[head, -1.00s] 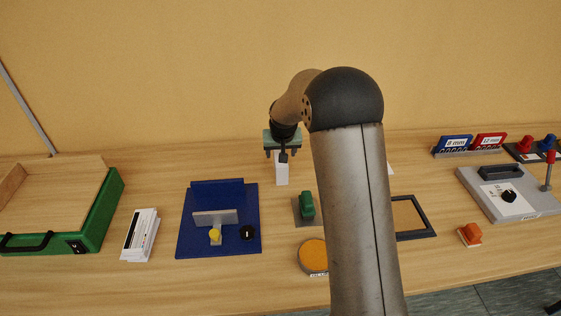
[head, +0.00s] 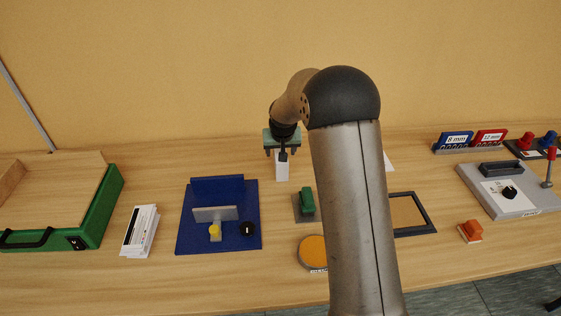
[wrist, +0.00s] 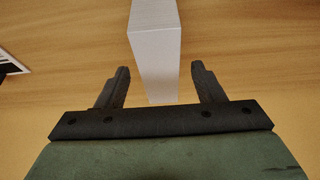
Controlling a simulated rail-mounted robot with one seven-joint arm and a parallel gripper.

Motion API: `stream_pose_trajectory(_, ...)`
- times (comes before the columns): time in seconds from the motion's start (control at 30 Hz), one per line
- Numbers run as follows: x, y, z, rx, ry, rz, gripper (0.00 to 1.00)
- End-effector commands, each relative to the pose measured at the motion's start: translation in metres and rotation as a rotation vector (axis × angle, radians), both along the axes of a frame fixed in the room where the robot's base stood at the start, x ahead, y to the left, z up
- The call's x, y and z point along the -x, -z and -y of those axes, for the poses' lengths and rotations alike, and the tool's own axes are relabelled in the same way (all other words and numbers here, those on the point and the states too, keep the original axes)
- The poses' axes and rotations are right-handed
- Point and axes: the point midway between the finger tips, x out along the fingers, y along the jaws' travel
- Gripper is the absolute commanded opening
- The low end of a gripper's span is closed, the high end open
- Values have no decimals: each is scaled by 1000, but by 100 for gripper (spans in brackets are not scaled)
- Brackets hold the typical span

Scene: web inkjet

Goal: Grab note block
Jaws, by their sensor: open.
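A tall white block, which looks like the note block (head: 282,170), stands on the wooden table near the back, below my gripper (head: 282,154) in the head view. In the wrist view the white block (wrist: 156,50) rises between the two dark fingers of my gripper (wrist: 160,70). The fingers are open, one on each side, with a gap to the block on both sides. The block's lower end near the palm is in view. Whether the fingertips are level with it cannot be told.
A blue board (head: 183,238) with a grey bar and a yellow knob lies front left, beside a stack of white cards (head: 139,231). A green stamp (head: 307,202) and an orange disc (head: 313,251) are near. A green-sided tray (head: 100,212) is far left.

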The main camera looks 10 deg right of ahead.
Motion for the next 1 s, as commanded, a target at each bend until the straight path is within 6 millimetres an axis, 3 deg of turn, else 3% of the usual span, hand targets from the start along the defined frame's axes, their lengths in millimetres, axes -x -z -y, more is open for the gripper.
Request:
stream_pose_trajectory(0.3,0,0,0,0,0,0,59)
stream_pose_trajectory(0.5,0,0,0,0,0,0,3)
stream_pose_trajectory(0.53,0,0,0,0,0,0,0)
stream_pose_trajectory(1.0,-1,-11,0,0,1,3,0)
